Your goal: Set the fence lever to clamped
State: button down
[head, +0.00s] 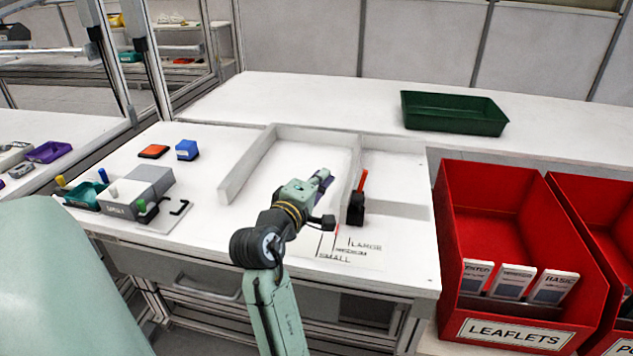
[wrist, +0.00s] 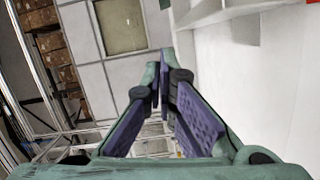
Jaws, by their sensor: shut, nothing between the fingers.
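The fence lever (head: 362,180) is a red handle standing nearly upright from a black block (head: 355,208) at the near end of the white fence (head: 350,172). My gripper (head: 323,179) is to the left of the lever, apart from it in the head view, above the white tabletop. Its purple fingers are shut and empty; they also show in the wrist view (wrist: 164,75), converging at the tips. The lever is not visible in the wrist view. Whether its present position counts as clamped cannot be read from the picture.
Lines marked SMALL, MEDIUM and LARGE (head: 348,250) lie in front of the fence. Low white walls (head: 246,165) border the area. A grey box (head: 150,180), blue block (head: 187,150) and orange-topped piece (head: 153,151) are left. A green tray (head: 455,112) and red leaflet bin (head: 490,220) are right.

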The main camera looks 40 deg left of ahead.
aim_at(347, 187)
jog(key=w, duration=0.2)
jog(key=w+d+p, duration=0.1)
jog(key=w+p, duration=0.1)
jog(key=w, duration=0.1)
jog(key=shift+w+d+f, duration=0.15)
jog(key=shift+w+f, duration=0.15)
jog(key=shift+w, duration=0.05)
jog(key=shift+w+d+f, duration=0.15)
jog(key=shift+w+d, duration=0.1)
jog(key=shift+d, duration=0.1)
